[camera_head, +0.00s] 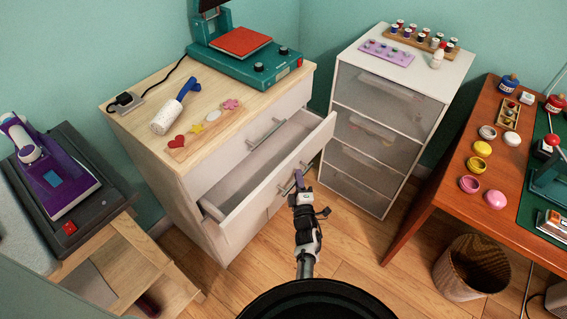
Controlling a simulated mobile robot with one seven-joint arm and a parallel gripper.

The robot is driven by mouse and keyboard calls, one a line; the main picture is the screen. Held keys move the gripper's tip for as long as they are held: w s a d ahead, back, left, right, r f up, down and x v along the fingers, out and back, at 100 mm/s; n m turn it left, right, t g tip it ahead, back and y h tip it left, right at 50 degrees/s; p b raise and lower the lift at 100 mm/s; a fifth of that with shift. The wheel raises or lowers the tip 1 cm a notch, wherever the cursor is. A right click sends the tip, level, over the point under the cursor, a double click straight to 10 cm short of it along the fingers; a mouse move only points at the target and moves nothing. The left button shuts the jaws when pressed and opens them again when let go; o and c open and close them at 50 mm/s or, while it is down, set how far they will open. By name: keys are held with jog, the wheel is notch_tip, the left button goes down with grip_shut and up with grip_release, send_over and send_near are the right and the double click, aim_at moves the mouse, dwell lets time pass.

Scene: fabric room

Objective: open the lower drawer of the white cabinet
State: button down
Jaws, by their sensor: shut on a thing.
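The white cabinet (196,183) has a pale wood top and stands left of centre. Its upper drawer is closed, with a metal bar handle (265,133). The lower drawer (262,160) stands pulled out well below it, and its interior looks empty. My gripper (298,184) is at the front of this lower drawer, shut on its bar handle (286,187). The fingers hide part of the handle.
A drawer unit with translucent fronts (378,135) stands close to the right of the open drawer. A wooden desk (440,185) and a wicker basket (470,268) are at right. A small wooden stand (125,262) is at left. Floor (350,250) is clear around my arm.

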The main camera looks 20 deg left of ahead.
jog(key=s+d+p, duration=0.2)
jog(key=s+d, duration=0.2)
jog(key=d, duration=0.7)
jog(key=c, duration=1.5)
grip_release()
jog(key=shift+s+d, duration=0.1)
